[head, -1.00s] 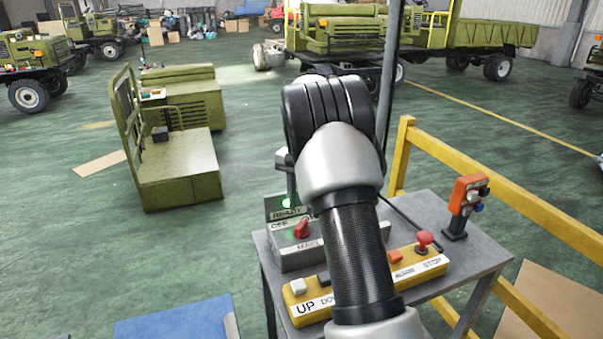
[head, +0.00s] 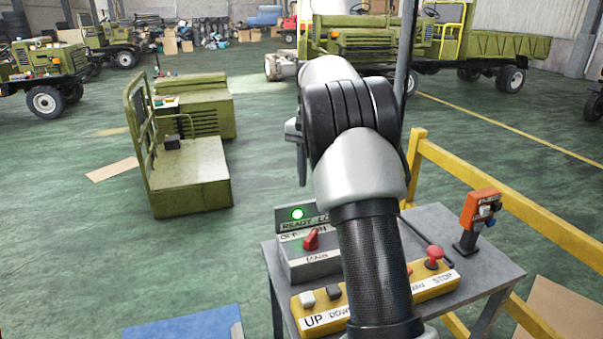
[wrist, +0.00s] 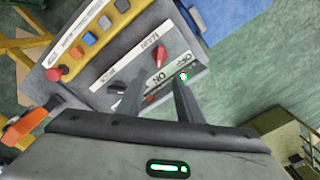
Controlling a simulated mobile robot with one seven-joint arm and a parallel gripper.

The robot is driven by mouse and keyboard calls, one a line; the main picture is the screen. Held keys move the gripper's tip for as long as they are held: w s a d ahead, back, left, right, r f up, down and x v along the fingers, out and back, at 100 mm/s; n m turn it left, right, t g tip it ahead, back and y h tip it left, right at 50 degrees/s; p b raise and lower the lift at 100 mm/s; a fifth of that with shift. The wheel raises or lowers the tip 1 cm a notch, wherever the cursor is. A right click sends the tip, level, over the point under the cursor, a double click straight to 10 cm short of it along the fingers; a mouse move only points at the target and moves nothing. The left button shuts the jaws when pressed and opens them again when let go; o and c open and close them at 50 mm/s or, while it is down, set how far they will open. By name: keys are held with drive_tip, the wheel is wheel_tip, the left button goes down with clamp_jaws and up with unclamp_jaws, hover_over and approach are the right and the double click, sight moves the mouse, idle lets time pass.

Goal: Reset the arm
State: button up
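My arm stretches over the control table in the head view, its joints bent. My gripper (wrist: 158,84) shows two dark fingers with a gap between them in the wrist view, open and empty. In the head view only a dark edge of it (head: 301,160) shows left of the arm; the rest is hidden. Below it is a grey main switch box (head: 292,262) with a red knob (head: 311,239), also in the wrist view (wrist: 159,56). A green lamp (head: 297,214) is lit beside the READY label. The fingers appear apart from the box.
A yellow button box (head: 437,286) with a red stop button (head: 434,258) lies on the grey table (head: 487,268). An orange device (head: 480,208) stands at its right. A yellow rail (head: 520,215) runs behind.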

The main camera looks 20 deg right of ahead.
drive_tip(key=s+a+r+n+t, duration=0.2)
drive_tip(key=s+a+r, duration=0.25)
drive_tip(key=s, duration=0.35)
drive_tip(key=s+a+r+n+t, duration=0.1)
drive_tip(key=s+a+r+n, duration=0.15)
drive_tip(key=s+r, duration=0.45)
drive_tip(key=s+a+f+n+t, duration=0.1)
drive_tip(key=s+a+f+n, duration=0.1)
drive_tip(key=s, duration=0.7)
drive_tip(key=s+a+f+n+t, duration=0.1)
drive_tip(key=s+a+f+n, duration=0.1)
drive_tip(key=s, duration=0.8)
wheel_tip(320, 180, down, 2)
drive_tip(key=shift+a+f+n+t+p, duration=0.15)
drive_tip(key=shift+a+n+t+p, duration=0.2)
drive_tip(key=shift+a, duration=0.4)
